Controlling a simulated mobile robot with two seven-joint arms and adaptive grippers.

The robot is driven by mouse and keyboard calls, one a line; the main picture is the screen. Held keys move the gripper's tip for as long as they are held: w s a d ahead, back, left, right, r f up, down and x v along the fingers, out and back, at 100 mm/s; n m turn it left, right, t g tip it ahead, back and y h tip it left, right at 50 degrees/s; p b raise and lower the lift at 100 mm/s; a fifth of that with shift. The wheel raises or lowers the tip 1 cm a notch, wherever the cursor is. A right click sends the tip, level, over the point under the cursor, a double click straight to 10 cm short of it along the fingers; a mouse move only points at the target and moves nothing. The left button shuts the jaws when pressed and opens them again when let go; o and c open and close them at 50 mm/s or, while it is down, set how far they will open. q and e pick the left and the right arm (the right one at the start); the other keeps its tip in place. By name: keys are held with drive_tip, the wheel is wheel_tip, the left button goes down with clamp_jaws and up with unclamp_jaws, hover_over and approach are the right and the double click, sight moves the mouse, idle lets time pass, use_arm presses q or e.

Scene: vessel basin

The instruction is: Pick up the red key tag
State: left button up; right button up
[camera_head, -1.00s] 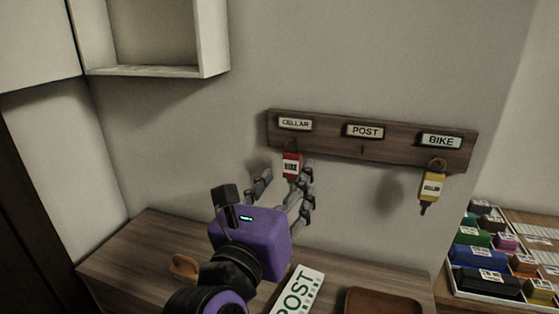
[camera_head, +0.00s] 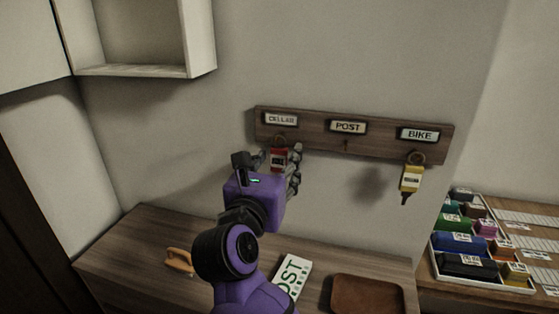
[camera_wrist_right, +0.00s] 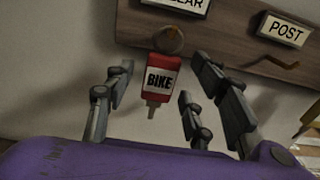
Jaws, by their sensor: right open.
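The red key tag (camera_head: 279,158) hangs from the hook under the CELLAR label on the wooden wall rack (camera_head: 350,140). In the right wrist view the red key tag (camera_wrist_right: 160,78) shows a white BIKE label, with a key tip below it and a ring above. My right gripper (camera_head: 281,162) is open around the tag's sides in the head view. In the wrist view the fingers of my right gripper (camera_wrist_right: 165,90) stand left and right of the tag, with gaps on both sides. My left gripper is not in view.
A yellow tag (camera_head: 411,179) hangs under the BIKE label; the POST hook (camera_head: 346,147) is empty. A white cabinet (camera_head: 140,70) is upper left.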

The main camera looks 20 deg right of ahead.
drive_tip(key=c, duration=1.2)
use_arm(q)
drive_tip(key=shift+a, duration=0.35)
use_arm(e)
drive_tip(key=shift+o, duration=0.2)
drive_tip(key=shift+r, duration=0.1)
drive_tip(key=shift+r, duration=0.25)
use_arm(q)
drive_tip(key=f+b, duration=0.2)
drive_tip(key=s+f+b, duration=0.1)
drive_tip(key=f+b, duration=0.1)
use_arm(e)
drive_tip(key=v, duration=1.8)
drive_tip(key=shift+r, duration=0.4)
